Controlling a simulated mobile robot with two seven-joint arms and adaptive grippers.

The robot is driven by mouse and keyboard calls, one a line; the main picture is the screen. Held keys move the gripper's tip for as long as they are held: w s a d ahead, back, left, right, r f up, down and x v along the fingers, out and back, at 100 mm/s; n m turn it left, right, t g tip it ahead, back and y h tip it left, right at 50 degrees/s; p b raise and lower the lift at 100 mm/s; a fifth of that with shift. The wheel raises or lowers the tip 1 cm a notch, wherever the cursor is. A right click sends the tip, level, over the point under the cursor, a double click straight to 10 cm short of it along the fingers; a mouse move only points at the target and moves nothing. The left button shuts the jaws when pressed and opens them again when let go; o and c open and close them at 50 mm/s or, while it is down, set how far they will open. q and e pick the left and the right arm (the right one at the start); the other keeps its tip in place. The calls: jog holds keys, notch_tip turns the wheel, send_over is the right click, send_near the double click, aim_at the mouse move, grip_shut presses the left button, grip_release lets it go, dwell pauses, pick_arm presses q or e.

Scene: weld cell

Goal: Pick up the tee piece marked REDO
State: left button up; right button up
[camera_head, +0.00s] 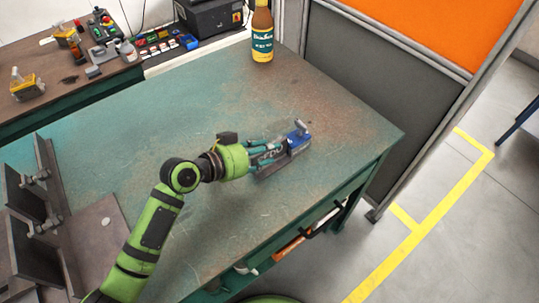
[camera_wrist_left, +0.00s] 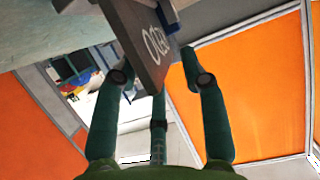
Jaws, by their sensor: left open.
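The tee piece (camera_head: 272,171) is a dark grey metal part near the right end of the green table, partly hidden by my left gripper. In the left wrist view the tee piece (camera_wrist_left: 137,32) shows a grey plate with white hand lettering that appears to read REDO, upside down. My left gripper (camera_head: 268,154) is at the tee piece, its green fingers reaching over it. In the left wrist view the fingers of the left gripper (camera_wrist_left: 157,72) are spread, with the plate's end between them. Contact cannot be told. My right gripper is not in view.
A blue tool with a grey top (camera_head: 299,138) is close beside the tee piece. Steel plates with clamps (camera_head: 38,205) are at the left. An orange screen (camera_head: 435,25) stands behind. The table's middle is clear.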

pick_arm(q)
jog(key=shift+x, duration=1.15)
jog(key=shift+a, duration=0.1)
grip_shut()
jog(key=shift+w+r, duration=0.15)
jog(key=shift+r, duration=0.05)
